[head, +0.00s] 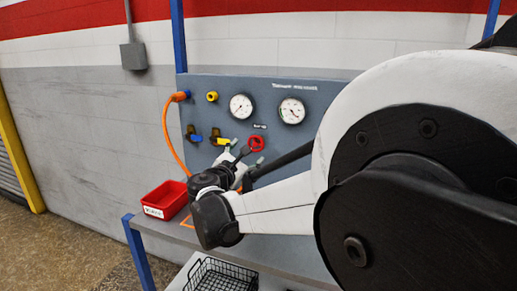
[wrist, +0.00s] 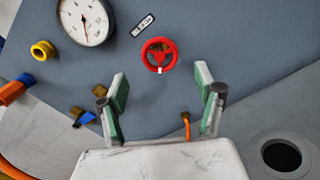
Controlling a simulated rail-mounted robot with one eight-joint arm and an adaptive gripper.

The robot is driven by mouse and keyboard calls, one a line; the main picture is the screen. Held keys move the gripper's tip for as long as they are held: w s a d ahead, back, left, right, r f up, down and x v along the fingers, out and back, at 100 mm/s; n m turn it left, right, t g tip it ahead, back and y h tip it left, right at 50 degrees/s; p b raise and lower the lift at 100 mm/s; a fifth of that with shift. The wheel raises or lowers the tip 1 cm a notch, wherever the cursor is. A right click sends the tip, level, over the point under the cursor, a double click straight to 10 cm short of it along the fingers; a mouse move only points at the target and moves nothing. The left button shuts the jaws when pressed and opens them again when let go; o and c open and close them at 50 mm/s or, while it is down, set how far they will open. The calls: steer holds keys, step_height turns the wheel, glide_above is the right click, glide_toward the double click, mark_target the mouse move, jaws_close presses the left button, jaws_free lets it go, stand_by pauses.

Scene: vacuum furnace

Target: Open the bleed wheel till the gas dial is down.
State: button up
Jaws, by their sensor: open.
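The red bleed wheel (head: 256,144) is on the grey panel below the two dials, with a small label above it. In the wrist view the wheel (wrist: 159,55) is ahead of my gripper (wrist: 160,92), beyond the fingertips and roughly centred between them. My gripper (head: 244,152) is open and empty, with green pads on its fingers; it appears apart from the wheel. The left dial (head: 241,107) and the right dial (head: 292,110) are white with thin needles. One dial (wrist: 85,20) shows in the wrist view with a red needle. Which is the gas dial, I cannot tell.
A yellow fitting (head: 212,96), a blue-handled valve (head: 193,135) and a yellow-handled valve (head: 219,138) are on the panel left of the wheel. An orange hose (head: 166,130) hangs at the left edge. A red bin (head: 165,199) stands on the bench; a wire basket (head: 221,276) is below.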

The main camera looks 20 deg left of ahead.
steer(key=shift+s, duration=2.35)
